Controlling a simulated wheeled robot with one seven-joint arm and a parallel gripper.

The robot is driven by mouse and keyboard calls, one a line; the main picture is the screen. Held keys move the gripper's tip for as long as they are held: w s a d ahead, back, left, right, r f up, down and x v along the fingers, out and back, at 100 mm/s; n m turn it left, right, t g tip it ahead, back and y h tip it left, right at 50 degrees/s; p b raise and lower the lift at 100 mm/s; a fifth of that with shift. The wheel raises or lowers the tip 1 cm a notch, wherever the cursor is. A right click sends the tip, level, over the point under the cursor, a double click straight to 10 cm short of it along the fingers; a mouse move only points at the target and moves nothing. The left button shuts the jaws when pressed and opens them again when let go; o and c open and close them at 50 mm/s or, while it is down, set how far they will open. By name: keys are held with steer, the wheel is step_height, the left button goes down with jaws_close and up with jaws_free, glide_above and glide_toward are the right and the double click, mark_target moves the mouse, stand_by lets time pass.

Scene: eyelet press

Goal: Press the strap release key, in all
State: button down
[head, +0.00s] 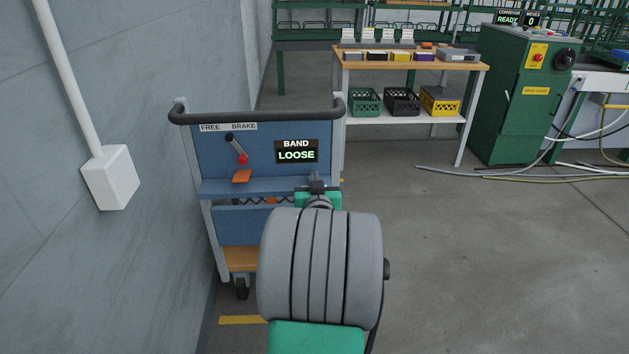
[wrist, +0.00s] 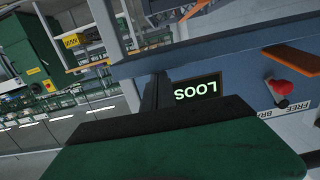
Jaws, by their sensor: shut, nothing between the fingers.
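A blue cart (head: 215,150) stands against the wall at the left. An orange tab (head: 242,176) sticks out at its shelf edge, below the display; it may be the strap release key, but no label shows this. The orange tab also shows in the wrist view (wrist: 292,57). The cart's display (head: 297,151) reads "BAND LOOSE"; part of it shows upside down in the wrist view (wrist: 199,89). My gripper (head: 317,184) is shut and empty, in front of the cart, below the display and right of the orange tab. My own arm hides the cart's lower right part.
A lever with a red knob (head: 242,158) sits under the "FREE BRAKE" label (head: 229,127). A dark handle bar (head: 255,116) runs along the cart's top. A workbench (head: 410,60) with crates and a green machine (head: 515,95) stand behind. Floor at the right is clear, apart from cables.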

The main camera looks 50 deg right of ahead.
steer(key=shift+s+a+f, duration=0.1)
steer(key=shift+a+f, duration=0.05)
steer(key=shift+f, duration=0.6)
steer(key=shift+r, duration=0.1)
step_height(320, 180, up, 5)
steer(key=p, duration=0.2)
steer(key=shift+s+a+p, duration=0.1)
steer(key=shift+p, duration=0.25)
steer(key=p+v, duration=0.1)
steer(key=v, duration=0.9)
steer(key=shift+r, duration=0.15)
